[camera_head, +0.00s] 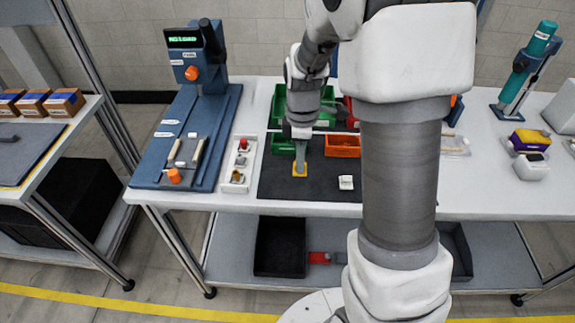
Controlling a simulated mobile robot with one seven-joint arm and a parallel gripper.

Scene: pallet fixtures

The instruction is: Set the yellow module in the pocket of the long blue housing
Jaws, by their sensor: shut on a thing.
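My gripper (300,168) points down over the dark mat (275,184) and is shut on the yellow module (299,174). The module is small and looks squarish, with its yellow edges showing around the fingertips. Whether it touches the mat or is held just above it, I cannot tell. I cannot make out a long blue housing for certain. My own arm covers a large part of the bench right of the mat and could hide it.
A blue press fixture (228,120) stands left of the mat, beside a white tray (233,187) of small parts. Green bins (283,145) and an orange bin (342,146) stand behind. A small white block (346,183) lies on the mat's right. A teal tool (530,58) stands far right.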

